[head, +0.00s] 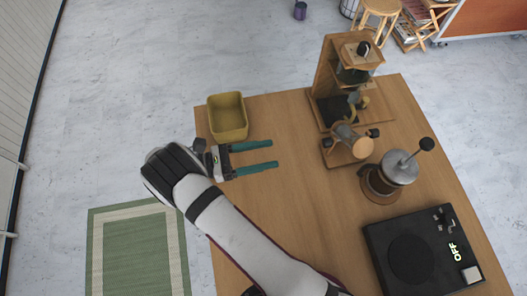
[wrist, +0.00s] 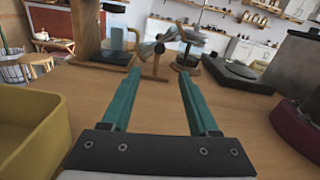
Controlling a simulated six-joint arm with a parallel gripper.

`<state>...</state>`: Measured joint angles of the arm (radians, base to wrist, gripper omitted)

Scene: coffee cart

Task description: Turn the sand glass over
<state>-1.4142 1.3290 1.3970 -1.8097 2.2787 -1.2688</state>
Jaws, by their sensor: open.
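The sand glass (head: 346,135) appears as a glass body with a round wooden end, held tilted on a small wooden stand (head: 340,157) on the table. In the wrist view the sand glass (wrist: 159,45) shows ahead, beyond my fingertips. My gripper (head: 274,154) is open and empty, with its two teal fingers pointing right toward the sand glass. It is a clear gap short of the stand and touches nothing. In the wrist view my gripper (wrist: 158,74) frames the stand between its fingers, farther off.
A yellow bin (head: 228,132) stands beside my gripper at the table's far left corner. A wooden coffee dripper tower (head: 322,75) stands behind the sand glass. A French press (head: 399,168) is right of it. A black scale (head: 385,245) lies nearer. The wooden table (head: 285,200) is clear between.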

